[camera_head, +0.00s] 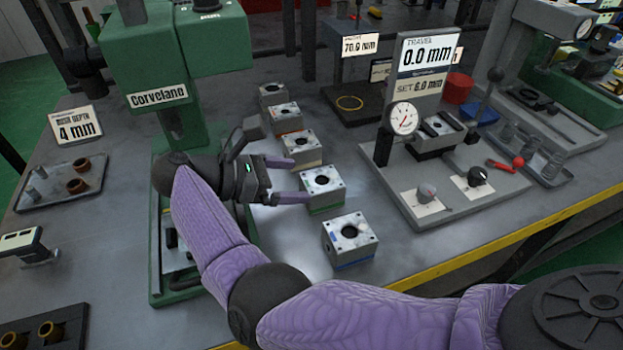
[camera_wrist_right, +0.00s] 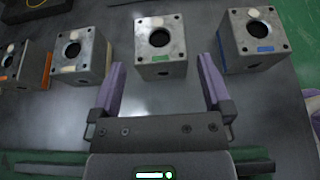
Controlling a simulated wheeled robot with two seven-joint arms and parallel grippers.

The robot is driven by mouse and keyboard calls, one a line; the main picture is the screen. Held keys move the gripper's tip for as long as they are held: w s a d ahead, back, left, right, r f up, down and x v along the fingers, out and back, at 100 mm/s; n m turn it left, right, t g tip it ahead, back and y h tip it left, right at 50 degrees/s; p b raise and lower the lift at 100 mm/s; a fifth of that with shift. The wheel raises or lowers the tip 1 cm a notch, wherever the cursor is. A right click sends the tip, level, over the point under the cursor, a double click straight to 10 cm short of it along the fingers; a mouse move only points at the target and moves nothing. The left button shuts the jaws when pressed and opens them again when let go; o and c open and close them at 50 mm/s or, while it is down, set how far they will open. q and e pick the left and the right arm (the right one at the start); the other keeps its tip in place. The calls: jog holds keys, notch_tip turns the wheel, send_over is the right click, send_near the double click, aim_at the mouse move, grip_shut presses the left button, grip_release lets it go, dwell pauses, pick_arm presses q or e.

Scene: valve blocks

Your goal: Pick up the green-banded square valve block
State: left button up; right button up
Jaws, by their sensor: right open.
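The green-banded square valve block (camera_head: 323,180) is a grey metal cube with a round bore on top and a green band low on its side. It stands upright on the bench, fourth from the back in a row. My right gripper (camera_head: 298,180) is open and empty. Its purple fingers (camera_wrist_right: 162,68) point at the block, one towards each side, with the block mostly beyond the tips. I cannot tell whether a finger touches it. My left gripper is out of view.
Smaller-looking blocks continue the row backward. A green press (camera_head: 170,50) stands left, and a gauge fixture (camera_head: 440,185) stands right. Bare bench lies between the row and fixture.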

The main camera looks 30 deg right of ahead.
aim_at(328, 179)
jog(key=x, duration=0.7)
grip_shut()
jog(key=shift+r, duration=0.1)
